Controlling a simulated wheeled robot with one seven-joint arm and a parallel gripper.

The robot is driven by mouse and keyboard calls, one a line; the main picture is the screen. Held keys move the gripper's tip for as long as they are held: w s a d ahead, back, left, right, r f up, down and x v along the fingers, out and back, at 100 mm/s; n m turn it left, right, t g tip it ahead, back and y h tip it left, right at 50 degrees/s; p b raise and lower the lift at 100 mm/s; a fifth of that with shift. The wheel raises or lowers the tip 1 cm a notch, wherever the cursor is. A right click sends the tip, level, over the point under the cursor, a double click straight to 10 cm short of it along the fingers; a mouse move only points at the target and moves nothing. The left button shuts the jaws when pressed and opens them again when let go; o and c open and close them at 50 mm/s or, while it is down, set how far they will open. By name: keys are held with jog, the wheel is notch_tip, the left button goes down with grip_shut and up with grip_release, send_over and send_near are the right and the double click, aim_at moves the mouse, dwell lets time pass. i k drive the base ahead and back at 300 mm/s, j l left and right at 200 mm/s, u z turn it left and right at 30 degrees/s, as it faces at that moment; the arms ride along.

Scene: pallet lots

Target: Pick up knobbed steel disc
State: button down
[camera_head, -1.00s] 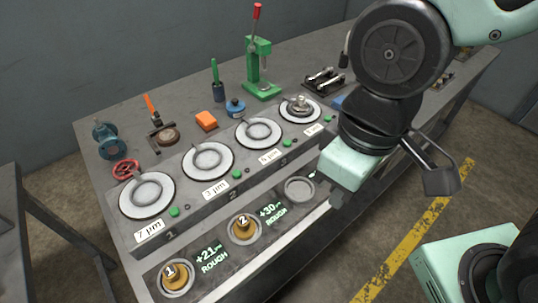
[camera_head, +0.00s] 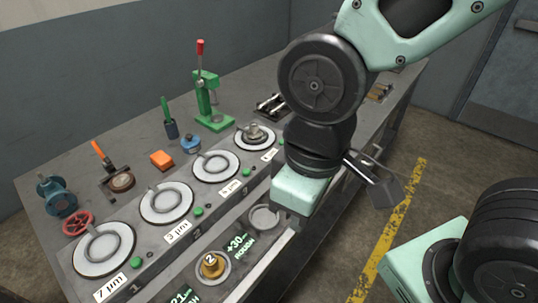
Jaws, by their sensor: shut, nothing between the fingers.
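The knobbed steel disc (camera_head: 255,134) sits on the farthest of the round white plates, at the back right end of the raised grey row on the bench. Its knob points up. My gripper (camera_head: 285,216) hangs below the mint-green hand, in front of the disc and to its right, apart from it. The fingers are small, dark and partly hidden by the hand; they look shut and empty.
An empty round recess (camera_head: 264,218) lies beside my gripper. A brass knobbed piece marked 2 (camera_head: 212,265) sits in the front row.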

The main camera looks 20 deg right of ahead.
aim_at(254, 133)
jog(key=i+l+u, duration=0.1)
jog(key=l+u, duration=0.35)
jog(key=i+l+u, duration=0.1)
jog(key=l+u, duration=0.25)
jog(key=u, duration=0.15)
